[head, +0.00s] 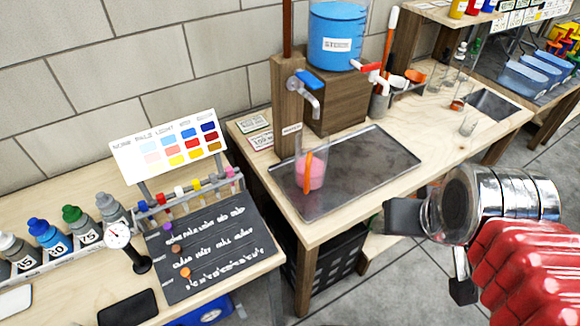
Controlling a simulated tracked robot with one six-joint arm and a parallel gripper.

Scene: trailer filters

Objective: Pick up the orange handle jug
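The orange handle jug (318,172) is a clear jug with pink liquid in its lower part and an upright orange handle on its near side. It stands upright at the left end of the dark metal tray (375,165), close to the wooden post with the taps. My gripper (432,252) is at the right, in front of the bench edge and well apart from the jug. Its two black fingers are spread, with nothing seen between them.
A blue tank (335,35) with a red-handled tap stands behind the tray. A blue-handled tap (308,90) juts out above the jug. At left, another bench holds paint bottles (48,236), a tube rack and a dark board (205,250). The tray's right part is clear.

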